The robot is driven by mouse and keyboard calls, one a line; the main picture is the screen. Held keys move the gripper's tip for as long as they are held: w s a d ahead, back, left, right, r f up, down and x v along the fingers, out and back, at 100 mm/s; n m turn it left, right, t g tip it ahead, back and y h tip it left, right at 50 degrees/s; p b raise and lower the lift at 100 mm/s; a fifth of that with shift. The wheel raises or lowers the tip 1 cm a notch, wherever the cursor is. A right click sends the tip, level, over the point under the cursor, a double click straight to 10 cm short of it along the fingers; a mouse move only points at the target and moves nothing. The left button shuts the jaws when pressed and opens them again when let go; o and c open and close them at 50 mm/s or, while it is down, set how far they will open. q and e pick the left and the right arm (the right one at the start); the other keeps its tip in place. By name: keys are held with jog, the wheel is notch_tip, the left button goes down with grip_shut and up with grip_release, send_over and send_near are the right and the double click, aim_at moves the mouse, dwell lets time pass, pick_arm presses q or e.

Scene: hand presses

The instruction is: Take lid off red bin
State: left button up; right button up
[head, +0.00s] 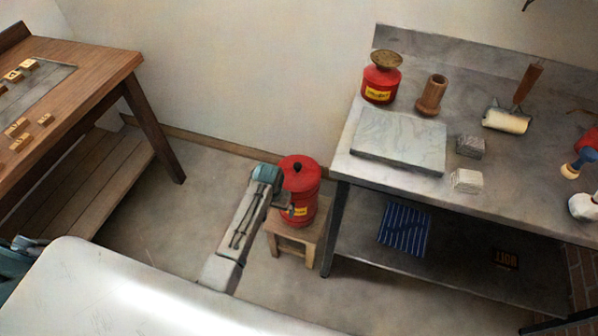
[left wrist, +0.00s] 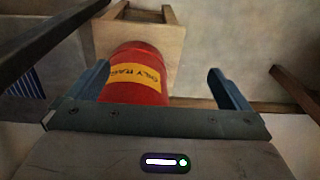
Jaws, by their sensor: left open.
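The red bin (head: 299,208) stands upright on a small wooden stool (head: 292,240) on the floor. Its red lid (head: 297,165) with a black knob is on top. My left gripper (head: 287,208) is at the bin's near left side, below the lid, open and empty. In the left wrist view, the red bin (left wrist: 137,75) with its yellow label shows upside down beyond the two spread fingers of my left gripper (left wrist: 160,82). The lid cannot be seen in that view. I cannot tell whether a finger touches the bin. My right gripper is not in view.
A metal workbench (head: 460,205) stands close to the right, its leg beside the stool. It holds a red can (head: 381,80), a stone slab (head: 399,142) and a roller (head: 507,119). A wooden table (head: 110,75) is at the left. Floor between is clear.

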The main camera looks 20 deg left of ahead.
pick_arm(q)
jog(key=w+r, duration=0.3)
jog(key=r, duration=0.5)
jog(key=g, duration=0.1)
send_near(297, 165)
notch_tip(297, 165, down, 5)
jog(key=shift+w+d+f, duration=0.1)
jog(key=shift+d+f, duration=0.05)
jog(key=shift+f, duration=0.05)
jog(key=f, duration=0.4)
jog(key=shift+a+f, duration=0.2)
jog(key=shift+f, duration=0.2)
jog(key=shift+c, duration=0.7)
jog(key=shift+s, duration=0.2)
jog(key=c, duration=2)
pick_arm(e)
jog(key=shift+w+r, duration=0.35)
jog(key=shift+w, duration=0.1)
